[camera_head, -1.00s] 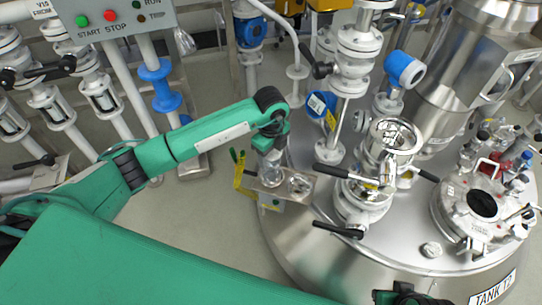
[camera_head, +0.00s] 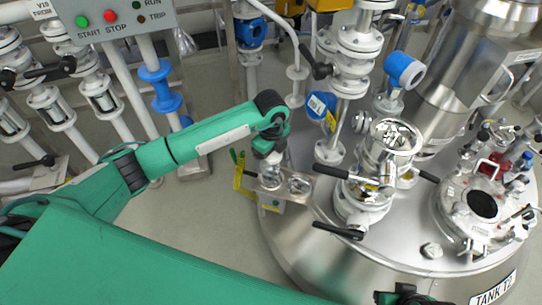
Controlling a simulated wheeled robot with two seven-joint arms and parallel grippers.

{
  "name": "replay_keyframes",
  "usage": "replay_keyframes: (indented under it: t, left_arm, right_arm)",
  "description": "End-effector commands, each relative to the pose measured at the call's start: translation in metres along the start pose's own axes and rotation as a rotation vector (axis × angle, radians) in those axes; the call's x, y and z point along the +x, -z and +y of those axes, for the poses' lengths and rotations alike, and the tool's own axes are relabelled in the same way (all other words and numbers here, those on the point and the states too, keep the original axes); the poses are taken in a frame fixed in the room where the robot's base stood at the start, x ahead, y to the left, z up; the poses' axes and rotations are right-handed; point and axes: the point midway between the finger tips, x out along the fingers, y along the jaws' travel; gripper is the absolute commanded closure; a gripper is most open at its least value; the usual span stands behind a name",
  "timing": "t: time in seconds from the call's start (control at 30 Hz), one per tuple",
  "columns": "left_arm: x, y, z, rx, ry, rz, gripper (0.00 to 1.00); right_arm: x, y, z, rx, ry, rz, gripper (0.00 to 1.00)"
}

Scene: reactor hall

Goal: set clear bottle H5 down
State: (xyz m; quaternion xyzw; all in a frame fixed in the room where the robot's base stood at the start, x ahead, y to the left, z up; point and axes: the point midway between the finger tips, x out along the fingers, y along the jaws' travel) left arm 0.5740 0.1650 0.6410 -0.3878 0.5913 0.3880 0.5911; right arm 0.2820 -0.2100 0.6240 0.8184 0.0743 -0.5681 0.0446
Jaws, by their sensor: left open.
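My left gripper (camera_head: 270,163) points down over a small metal shelf (camera_head: 271,197) at the left edge of the tank. The gripper is open. A clear bottle (camera_head: 268,183), seemingly H5, shows just below the fingers and appears to stand on the shelf. The gripper hides its upper part, and the label cannot be read. A second clear, round item (camera_head: 298,185) is beside it on the right. I cannot tell whether the fingers touch the bottle.
The steel tank (camera_head: 300,255) fills the right side. A white valve with black handles (camera_head: 360,200) rises close to the right of the shelf. Yellow-green parts (camera_head: 239,173) are close on the left. Floor is free left of the tank.

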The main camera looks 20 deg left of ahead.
Motion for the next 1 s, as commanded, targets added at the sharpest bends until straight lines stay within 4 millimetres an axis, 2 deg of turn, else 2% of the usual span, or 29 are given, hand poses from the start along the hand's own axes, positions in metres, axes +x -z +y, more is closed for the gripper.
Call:
replay_keyframes:
  t: [0.3,0.5,0.7,1.0]
  left_arm:
    - [-0.067,0.0,-0.001,0.001,0.005,-0.001,0.2]
    - [-0.101,0.0,-0.001,0.001,0.003,-0.001,0.2]
    - [-0.114,0.0,0.0,0.0,0.002,0.0,0.2]
    - [-0.115,0.0,0.0,0.0,0.001,0.0,0.2]
  right_arm:
    - [0.016,-0.001,0.001,0.001,-0.001,-0.02,0.65]
    - [0.025,-0.004,0.0,0.001,0.0,-0.03,0.65]
    - [0.029,-0.006,0.0,0.001,0.001,-0.039,0.65]
    - [0.03,-0.006,-0.001,0.001,0.002,-0.038,0.65]
